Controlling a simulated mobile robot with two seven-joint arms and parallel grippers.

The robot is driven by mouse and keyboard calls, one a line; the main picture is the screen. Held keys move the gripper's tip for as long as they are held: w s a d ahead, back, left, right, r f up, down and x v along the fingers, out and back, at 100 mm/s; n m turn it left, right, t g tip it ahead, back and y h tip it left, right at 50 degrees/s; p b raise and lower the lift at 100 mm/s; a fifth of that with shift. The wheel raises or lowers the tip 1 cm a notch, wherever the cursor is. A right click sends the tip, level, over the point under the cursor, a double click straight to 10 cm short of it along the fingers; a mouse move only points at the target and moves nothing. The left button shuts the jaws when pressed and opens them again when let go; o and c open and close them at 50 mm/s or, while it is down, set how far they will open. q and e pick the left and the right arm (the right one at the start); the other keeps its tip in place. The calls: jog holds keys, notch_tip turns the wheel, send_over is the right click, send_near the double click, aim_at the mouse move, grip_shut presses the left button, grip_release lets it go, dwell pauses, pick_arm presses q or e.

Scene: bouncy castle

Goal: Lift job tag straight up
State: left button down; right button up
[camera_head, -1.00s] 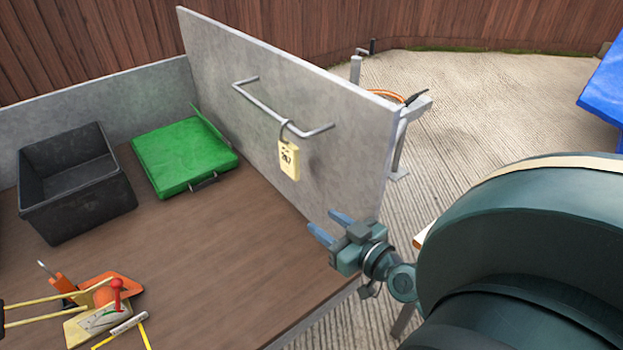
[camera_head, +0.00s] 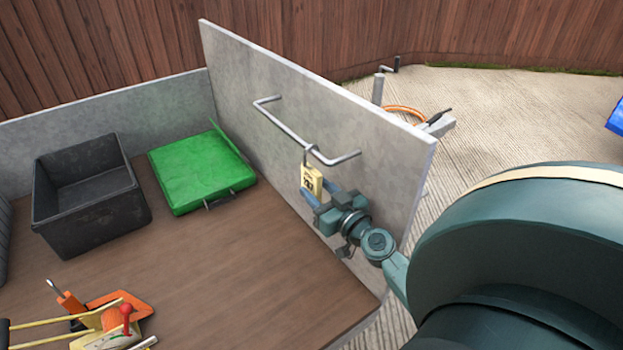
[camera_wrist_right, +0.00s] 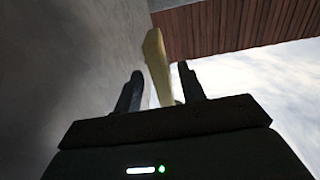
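The job tag (camera_head: 311,178) is a small pale-yellow block with dark marks. It hangs by a grey hook from the metal rail (camera_head: 300,135) on the inner face of the grey panel. My right gripper (camera_head: 318,193) is at the tag's lower part, with its blue-grey fingers open. In the right wrist view the tag (camera_wrist_right: 158,62) stands between the two fingers of the gripper (camera_wrist_right: 162,90), with a gap visible at least on the left side. The tag's hook is out of sight in that view. My left gripper is not in view.
The grey panel (camera_head: 375,170) stands close behind the gripper. A green case (camera_head: 195,170) and a black bin (camera_head: 85,205) sit on the brown bed floor (camera_head: 230,270). Orange and yellow tools (camera_head: 105,315) lie at the lower left. The floor's middle is clear.

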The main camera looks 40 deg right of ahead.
aim_at(307, 180)
jog(key=w, duration=0.2)
jog(key=w+p, duration=0.1)
jog(key=w, duration=0.1)
jog(key=shift+w+d+r, duration=0.15)
jog(key=shift+w+r, duration=0.05)
jog(key=shift+w, duration=0.05)
jog(key=shift+c, duration=0.2)
grip_shut()
